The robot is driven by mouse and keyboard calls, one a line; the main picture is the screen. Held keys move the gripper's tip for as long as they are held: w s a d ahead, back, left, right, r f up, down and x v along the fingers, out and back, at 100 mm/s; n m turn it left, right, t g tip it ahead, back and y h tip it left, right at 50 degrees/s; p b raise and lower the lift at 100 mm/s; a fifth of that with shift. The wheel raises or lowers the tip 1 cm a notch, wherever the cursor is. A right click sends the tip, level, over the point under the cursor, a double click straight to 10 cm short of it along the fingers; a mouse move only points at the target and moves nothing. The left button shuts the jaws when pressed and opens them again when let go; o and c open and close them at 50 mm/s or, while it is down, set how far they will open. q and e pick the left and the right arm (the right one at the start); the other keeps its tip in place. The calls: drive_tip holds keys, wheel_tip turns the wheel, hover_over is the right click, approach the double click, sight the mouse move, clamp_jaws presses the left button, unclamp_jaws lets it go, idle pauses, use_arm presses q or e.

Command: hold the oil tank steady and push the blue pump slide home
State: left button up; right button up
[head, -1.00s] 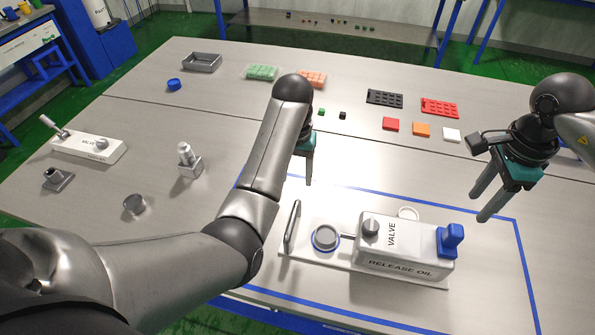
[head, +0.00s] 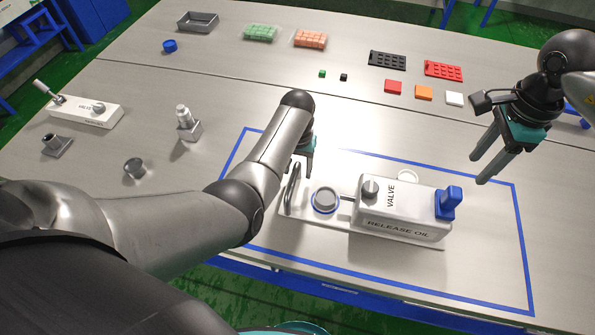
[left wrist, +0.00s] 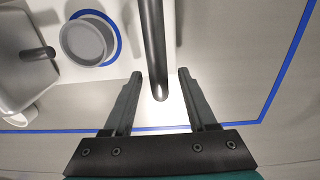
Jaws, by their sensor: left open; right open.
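The oil tank (head: 400,225) is a white box marked VALVE and RELEASE OIL on a pale base plate, inside a blue outline on the table. The blue pump slide (head: 449,203) stands at its right end. A grey upright handle (head: 291,187) is at the plate's left end; it shows in the left wrist view as a dark bar (left wrist: 155,50). My left gripper (head: 302,176) is open at the handle, partly hidden by my arm. In the left wrist view its fingers (left wrist: 159,75) lie either side of the bar's end. My right gripper (head: 480,170) is open and empty, above and right of the slide.
A round blue-ringed cap (head: 325,199) sits between handle and tank. A white valve block (head: 85,112) and metal parts (head: 187,124) stand at left. Trays and coloured blocks (head: 394,87) lie at the back. The table right of the tank is clear.

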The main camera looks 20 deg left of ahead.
sight(456, 191)
use_arm(q)
drive_tip(key=shift+f, duration=1.05)
clamp_jaws()
idle(0.8)
use_arm(e)
drive_tip(key=shift+o, duration=1.3)
drive_tip(key=shift+r, duration=0.2)
drive_tip(key=shift+o, duration=0.7)
drive_tip(key=shift+r+m, duration=0.35)
drive_tip(key=shift+m, duration=0.35)
wheel_tip(456, 191, down, 12)
